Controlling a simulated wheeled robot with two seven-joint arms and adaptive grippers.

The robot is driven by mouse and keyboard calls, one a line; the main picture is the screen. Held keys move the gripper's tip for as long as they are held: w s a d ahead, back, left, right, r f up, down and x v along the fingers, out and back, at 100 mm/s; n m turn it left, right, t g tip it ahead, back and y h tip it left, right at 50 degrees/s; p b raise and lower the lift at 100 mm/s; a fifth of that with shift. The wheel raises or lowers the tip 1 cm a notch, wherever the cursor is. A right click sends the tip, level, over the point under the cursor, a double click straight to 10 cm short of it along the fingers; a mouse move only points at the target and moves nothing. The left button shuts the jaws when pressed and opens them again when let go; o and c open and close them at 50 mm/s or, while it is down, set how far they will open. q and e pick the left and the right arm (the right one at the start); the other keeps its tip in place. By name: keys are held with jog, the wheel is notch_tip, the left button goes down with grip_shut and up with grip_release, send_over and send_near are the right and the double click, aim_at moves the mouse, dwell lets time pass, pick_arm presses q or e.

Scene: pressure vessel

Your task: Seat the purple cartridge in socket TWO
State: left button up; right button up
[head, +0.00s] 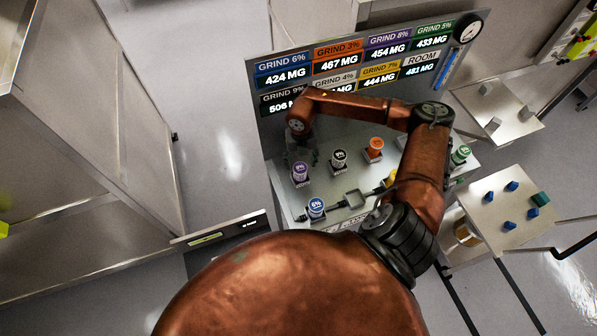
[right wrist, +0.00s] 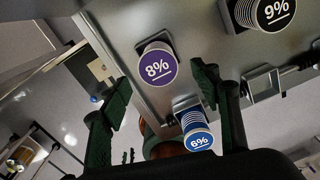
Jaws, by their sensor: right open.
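The purple cartridge (head: 300,172), capped with a purple disc, stands upright in a dark square base at the left of the bench top. Its cap (right wrist: 157,68) reads 8% in the right wrist view. My right gripper (head: 301,150) is just behind the purple cartridge in the head view. In the right wrist view its green fingers are apart and empty, and the cap shows beyond them, roughly between their tips. I cannot tell whether they touch it. No label reading TWO is legible. My left gripper is not in view.
Close by stand a blue 6% cartridge (head: 316,208), a black 9% one (head: 339,158) and an orange one (head: 375,146). A square metal frame (head: 354,198) is near the front edge. Green (head: 461,155) and yellow ones are right. A display panel (head: 285,125) stands behind.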

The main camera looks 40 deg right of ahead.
aim_at(300, 167)
notch_tip(300, 167, down, 5)
jog(key=shift+w+f+p, duration=0.15)
jog(key=shift+p, duration=1.05)
jog(key=shift+f, duration=0.55)
jog(key=shift+c, duration=0.7)
jog(key=c, duration=1.4)
jog(key=shift+o, duration=0.2)
jog(key=shift+w+r, duration=0.1)
